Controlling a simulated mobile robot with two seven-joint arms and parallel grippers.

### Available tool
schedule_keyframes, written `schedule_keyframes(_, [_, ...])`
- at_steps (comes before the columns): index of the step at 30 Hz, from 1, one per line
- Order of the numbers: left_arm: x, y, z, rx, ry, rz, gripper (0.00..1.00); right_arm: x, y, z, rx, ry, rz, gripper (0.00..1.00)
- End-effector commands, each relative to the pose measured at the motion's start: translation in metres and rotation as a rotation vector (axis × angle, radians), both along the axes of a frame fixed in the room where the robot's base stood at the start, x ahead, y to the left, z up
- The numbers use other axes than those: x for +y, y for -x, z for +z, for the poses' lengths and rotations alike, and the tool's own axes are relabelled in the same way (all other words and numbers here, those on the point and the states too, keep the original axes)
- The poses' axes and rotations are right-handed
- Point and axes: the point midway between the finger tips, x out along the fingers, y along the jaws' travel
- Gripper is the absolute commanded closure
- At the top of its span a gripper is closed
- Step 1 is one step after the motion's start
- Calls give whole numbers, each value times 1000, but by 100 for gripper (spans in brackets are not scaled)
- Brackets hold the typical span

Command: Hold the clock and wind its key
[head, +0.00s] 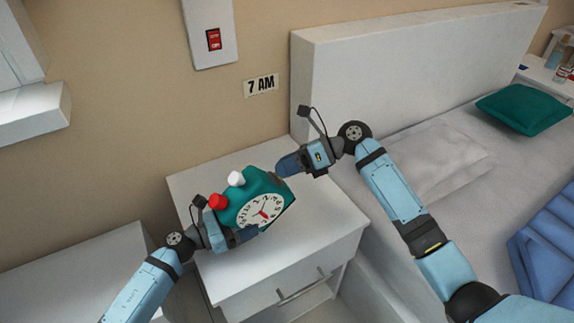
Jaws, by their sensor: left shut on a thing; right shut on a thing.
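The clock (256,186) is teal with a white dial, a red hand and black numerals, and it looks tilted above the white nightstand (318,245). A red knob and a white knob stick up from its top left. My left gripper (243,236) is shut on the clock at its lower left side. My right gripper (282,168) is shut at the clock's upper right, by its back. The key is hidden there, and the thing between the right fingers is too small to make out.
A white headboard (400,75) and bed with pillows stand right of the nightstand. A "7 AM" sign (261,85) and a red switch (213,39) are on the wall behind. A white cabinet (90,275) stands at left. The nightstand top around the clock looks clear.

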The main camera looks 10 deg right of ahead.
Motion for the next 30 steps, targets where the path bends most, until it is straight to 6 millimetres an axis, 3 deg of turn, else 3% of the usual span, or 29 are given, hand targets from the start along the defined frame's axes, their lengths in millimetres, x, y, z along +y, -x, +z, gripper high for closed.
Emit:
schedule_keyframes(13, [1,-2,2,1,3,5,43,2,1,1,168,55,-157,82])
schedule_keyframes(30, [1,-2,2,1,3,6,43,1,1,0,200,69,-185,82])
